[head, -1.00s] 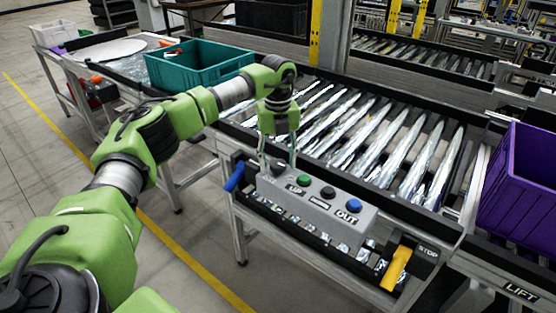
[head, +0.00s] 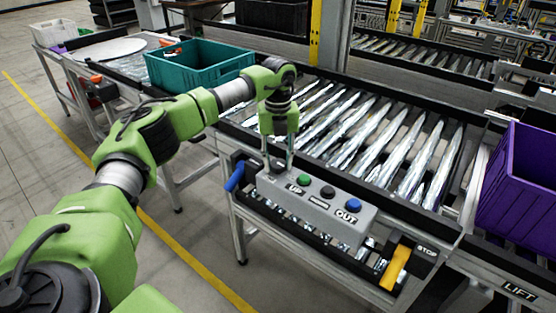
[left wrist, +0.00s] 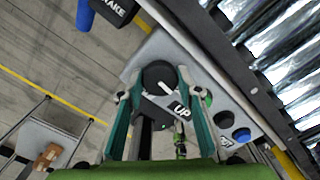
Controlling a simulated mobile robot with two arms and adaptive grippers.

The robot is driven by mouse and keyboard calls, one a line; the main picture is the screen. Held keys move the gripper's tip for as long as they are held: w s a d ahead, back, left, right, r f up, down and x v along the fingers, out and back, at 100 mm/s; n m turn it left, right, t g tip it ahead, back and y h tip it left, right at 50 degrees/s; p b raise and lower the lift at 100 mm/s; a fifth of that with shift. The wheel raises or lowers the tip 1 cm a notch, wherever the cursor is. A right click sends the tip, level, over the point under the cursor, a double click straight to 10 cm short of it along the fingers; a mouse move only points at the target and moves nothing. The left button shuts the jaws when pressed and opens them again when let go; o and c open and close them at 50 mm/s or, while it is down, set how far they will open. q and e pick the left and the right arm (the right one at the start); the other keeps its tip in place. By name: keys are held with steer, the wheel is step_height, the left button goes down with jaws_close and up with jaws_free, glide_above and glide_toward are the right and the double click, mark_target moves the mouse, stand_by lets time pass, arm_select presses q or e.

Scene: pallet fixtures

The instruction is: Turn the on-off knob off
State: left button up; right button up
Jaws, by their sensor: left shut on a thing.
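The black on-off knob (left wrist: 160,77) with a white pointer line sits at the end of a grey control box (head: 318,215). In the left wrist view it lies between the two fingers of my left gripper (left wrist: 161,80), which is shut on it. In the head view my left gripper (head: 277,168) reaches straight down onto the left end of the box, and its fingers largely hide the knob. An "UP" label (left wrist: 181,108) is beside the knob in the wrist view. My right gripper is not in view.
Green (head: 304,180), black (head: 328,192) and blue (head: 354,205) buttons stand on the box close to the gripper. A blue handle (head: 234,177) is to its left and a yellow stop lever (head: 396,267) to its right. Metal rollers (head: 375,135) lie behind.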

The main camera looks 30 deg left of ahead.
mark_target(278, 163)
arm_select(q)
steer(key=m+p, duration=0.1)
steer(key=m, duration=0.2)
steer(key=shift+r, duration=0.1)
steer(key=m+p, duration=0.1)
steer(key=m, duration=0.3)
steer(key=shift+m, duration=0.4)
steer(key=m, duration=0.4)
steer(key=shift+p, duration=0.4)
steer(key=shift+m, duration=2.5)
steer(key=o, duration=1.1)
step_height(278, 163, up, 12)
